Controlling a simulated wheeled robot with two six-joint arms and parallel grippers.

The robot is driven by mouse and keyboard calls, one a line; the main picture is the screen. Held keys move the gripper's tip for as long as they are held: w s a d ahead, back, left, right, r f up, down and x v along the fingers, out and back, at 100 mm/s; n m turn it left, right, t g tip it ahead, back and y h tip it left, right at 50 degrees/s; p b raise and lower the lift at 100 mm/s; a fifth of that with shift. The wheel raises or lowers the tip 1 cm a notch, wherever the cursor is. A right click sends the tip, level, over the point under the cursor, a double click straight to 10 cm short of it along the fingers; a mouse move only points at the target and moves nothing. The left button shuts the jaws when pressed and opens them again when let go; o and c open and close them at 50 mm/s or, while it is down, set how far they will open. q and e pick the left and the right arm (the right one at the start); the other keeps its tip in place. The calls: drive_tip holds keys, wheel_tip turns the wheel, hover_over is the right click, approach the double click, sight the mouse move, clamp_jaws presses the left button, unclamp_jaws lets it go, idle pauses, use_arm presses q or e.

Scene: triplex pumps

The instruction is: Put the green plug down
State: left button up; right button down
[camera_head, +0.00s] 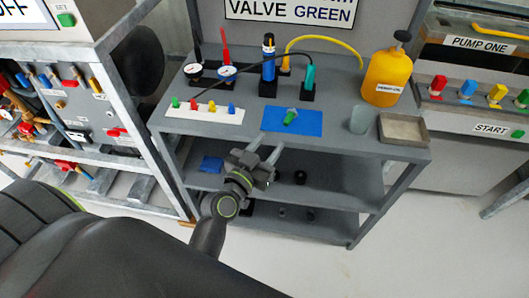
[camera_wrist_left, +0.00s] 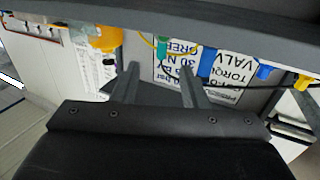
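A green plug (camera_head: 290,117) lies tilted on the blue mat (camera_head: 311,126) on the grey bench top. A white strip (camera_head: 190,115) to its left holds several small coloured plugs, one of them green (camera_head: 176,102). My left gripper (camera_head: 266,145) is in front of the bench's front edge, below and left of the mat, apart from the green plug. Its two fingers are spread with nothing between them. The left wrist view also shows the open fingers (camera_wrist_left: 160,80); I cannot make out the green plug there. My right gripper is not in view.
To the right are a yellow bottle (camera_head: 387,77), a translucent cup (camera_head: 360,120) and a shallow tray (camera_head: 403,129). A lower shelf (camera_head: 340,183) lies under the bench top.

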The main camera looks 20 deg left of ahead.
use_arm(q)
drive_tip(key=shift+s+a, duration=0.1)
drive_tip(key=shift+s, duration=0.5)
drive_tip(key=s+a+f+g, duration=0.1)
drive_tip(key=s+f+g, duration=0.2)
drive_tip(key=f, duration=0.8)
drive_tip(key=s+a+f+n+g+y, duration=0.1)
drive_tip(key=s+f+g, duration=0.15)
drive_tip(key=f, duration=0.75)
drive_tip(key=s+a+f+g, duration=0.1)
drive_tip(key=s+f+g, duration=0.2)
drive_tip(key=f, duration=0.8)
drive_tip(key=s+a+f+g, duration=0.2)
drive_tip(key=s+f, duration=0.4)
drive_tip(key=s, duration=0.4)
drive_tip(key=s+a+f+g+y, duration=0.1)
drive_tip(key=s+a+f+g, duration=0.2)
drive_tip(key=s+f, duration=0.3)
drive_tip(key=s+a+f+n+g+y, duration=0.1)
drive_tip(key=s+a+f+g, duration=0.2)
drive_tip(key=s+f, duration=0.4)
drive_tip(key=s, duration=0.7)
drive_tip(key=shift+r, duration=0.15)
